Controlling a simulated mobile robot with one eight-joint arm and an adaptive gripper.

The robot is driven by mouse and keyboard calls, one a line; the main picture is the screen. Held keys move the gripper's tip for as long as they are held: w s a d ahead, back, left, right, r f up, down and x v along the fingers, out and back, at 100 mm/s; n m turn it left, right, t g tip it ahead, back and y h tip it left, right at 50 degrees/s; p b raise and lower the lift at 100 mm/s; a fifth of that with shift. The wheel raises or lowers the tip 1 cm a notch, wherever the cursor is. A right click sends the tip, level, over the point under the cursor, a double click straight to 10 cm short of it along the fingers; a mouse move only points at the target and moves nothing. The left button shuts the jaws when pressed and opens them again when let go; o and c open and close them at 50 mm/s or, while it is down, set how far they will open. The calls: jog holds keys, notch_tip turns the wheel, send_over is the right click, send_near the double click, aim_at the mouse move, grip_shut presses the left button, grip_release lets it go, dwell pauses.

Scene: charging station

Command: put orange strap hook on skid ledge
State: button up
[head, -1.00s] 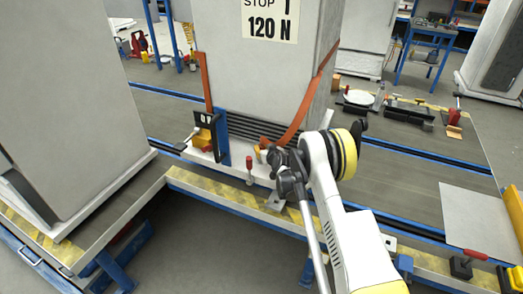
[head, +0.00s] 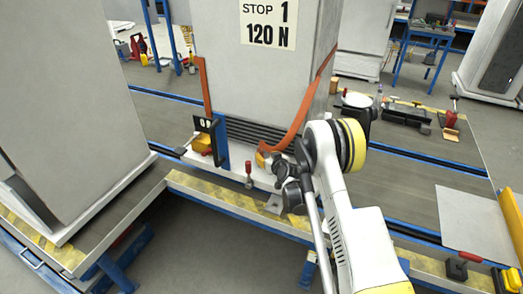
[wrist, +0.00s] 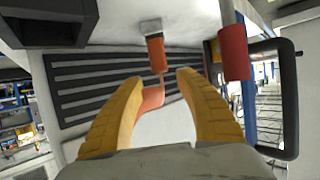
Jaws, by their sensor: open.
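The orange strap (head: 302,118) runs down the right side of the tall grey cabinet and ends near my gripper (head: 264,158). In the wrist view my gripper (wrist: 158,82) is open, its two yellow fingers apart on either side of the narrow lower strap. The orange hook (wrist: 155,54) is just beyond the fingertips, with a pale metal end. The white skid ledge (head: 232,173) lies at the cabinet's foot; it also shows in the wrist view (wrist: 195,22). I cannot tell whether the hook touches it.
A black frame (wrist: 289,100) is at right there. A yellow block (head: 202,144) sits left on the ledge. Dark slats (head: 255,133) lie behind.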

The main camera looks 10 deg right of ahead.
jog(key=s+a+r+g+p, duration=0.1)
jog(key=s+r+g, duration=0.1)
jog(key=s+r, duration=0.95)
jog(key=s+a+r+g, duration=0.1)
jog(key=s+r, duration=0.7)
jog(key=r, duration=0.7)
jog(key=s+d+r+m+g+h, duration=0.1)
jog(key=s+r+g+h, duration=0.1)
jog(key=s, duration=2.7)
jog(key=shift+s+m+g, duration=0.15)
jog(key=shift+m+g, duration=0.25)
jog(key=shift+g, duration=0.3)
